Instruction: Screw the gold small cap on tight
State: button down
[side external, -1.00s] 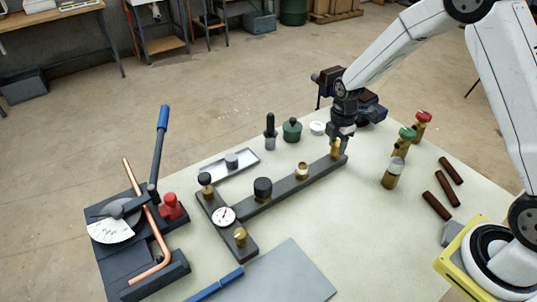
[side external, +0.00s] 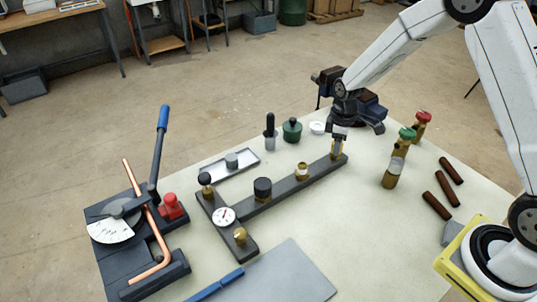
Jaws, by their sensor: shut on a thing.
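Along the bar stand a brass fitting with a pale top (side external: 302,171), a black cap (side external: 263,189), a round white gauge (side external: 223,215) and a brass fitting (side external: 240,237) at the near end.
Brass cylinders with green (side external: 407,134) and red (side external: 424,117) tops stand right of my gripper. A tray (side external: 228,165), a green pot (side external: 292,130) and a pipe bender (side external: 140,240) are to the left. Brown rods (side external: 436,206) lie at right.

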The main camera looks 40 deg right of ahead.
jog(key=m, duration=0.4)
jog(key=shift+m, duration=2.6)
jog(key=shift+c, duration=2.2)
grip_release()
